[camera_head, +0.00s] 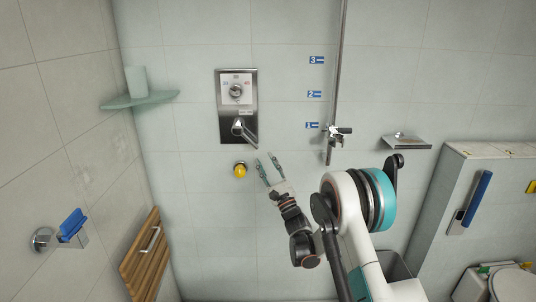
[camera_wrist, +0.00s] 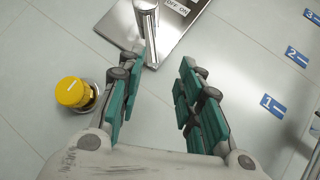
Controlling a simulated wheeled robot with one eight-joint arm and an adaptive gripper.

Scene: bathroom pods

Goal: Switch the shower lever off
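The shower lever (camera_head: 243,130) is a chrome handle on a steel wall plate (camera_head: 227,108). In the head view it points down and to the right. In the wrist view the lever (camera_wrist: 147,22) shows at the top, in front of the plate (camera_wrist: 178,30) with an OFF ON label; its tip is beside the left finger's tip. My gripper (camera_head: 267,168) is open and empty, just below and to the right of the lever in the head view. In the wrist view my gripper (camera_wrist: 165,68) shows both teal-padded fingers apart. I cannot tell whether a finger touches the lever.
A yellow knob (camera_head: 240,170) sits on the wall below the plate, left of my gripper. A vertical shower rail (camera_head: 338,80) with a holder stands to the right, beside blue number labels (camera_head: 314,93). A glass corner shelf (camera_head: 140,99) is at upper left, a soap dish (camera_head: 406,142) at right.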

